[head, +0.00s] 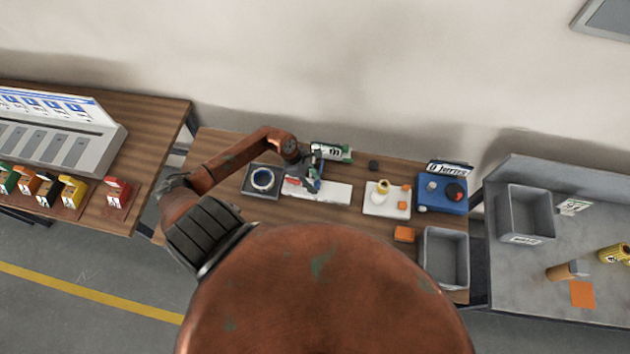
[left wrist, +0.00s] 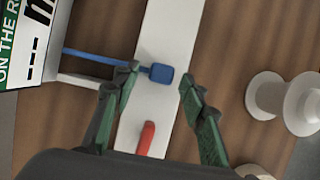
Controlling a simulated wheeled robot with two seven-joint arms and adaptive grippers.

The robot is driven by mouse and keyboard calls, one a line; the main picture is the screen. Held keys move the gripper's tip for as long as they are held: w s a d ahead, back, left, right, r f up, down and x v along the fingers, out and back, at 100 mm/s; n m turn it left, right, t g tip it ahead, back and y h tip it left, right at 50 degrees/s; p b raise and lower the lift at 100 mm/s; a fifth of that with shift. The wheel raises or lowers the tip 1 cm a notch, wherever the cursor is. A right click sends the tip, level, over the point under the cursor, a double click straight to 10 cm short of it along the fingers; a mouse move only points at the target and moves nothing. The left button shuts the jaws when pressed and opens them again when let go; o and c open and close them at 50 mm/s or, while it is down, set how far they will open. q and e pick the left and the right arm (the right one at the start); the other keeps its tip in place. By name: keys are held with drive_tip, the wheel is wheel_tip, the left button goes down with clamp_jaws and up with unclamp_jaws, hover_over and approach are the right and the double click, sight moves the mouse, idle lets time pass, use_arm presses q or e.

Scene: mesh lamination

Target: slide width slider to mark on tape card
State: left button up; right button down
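A blue square knob (left wrist: 161,73) on a thin blue bar, apparently the width slider, sits over a long white board (left wrist: 172,25) in the left wrist view. My left gripper (left wrist: 160,77) is open, with one green fingertip on each side of the knob and small gaps visible. In the head view my left gripper (head: 308,180) is over the white board (head: 335,193) and hides much of the slider. A red piece (left wrist: 146,139) lies on the board. A green and white lettered piece (left wrist: 28,40), perhaps the tape card, is at the left. I cannot make out a mark.
A white spool (left wrist: 285,102) stands right of the board. On the wooden table are a black tray with a ring (head: 262,180), a blue box (head: 443,192), an orange block (head: 404,234) and a grey bin (head: 428,260). A grey bench adjoins at right.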

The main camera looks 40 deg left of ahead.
use_arm(q)
drive_tip(key=shift+d+f, duration=0.1)
drive_tip(key=shift+f, duration=0.15)
drive_tip(key=shift+c, duration=0.7)
clamp_jaws()
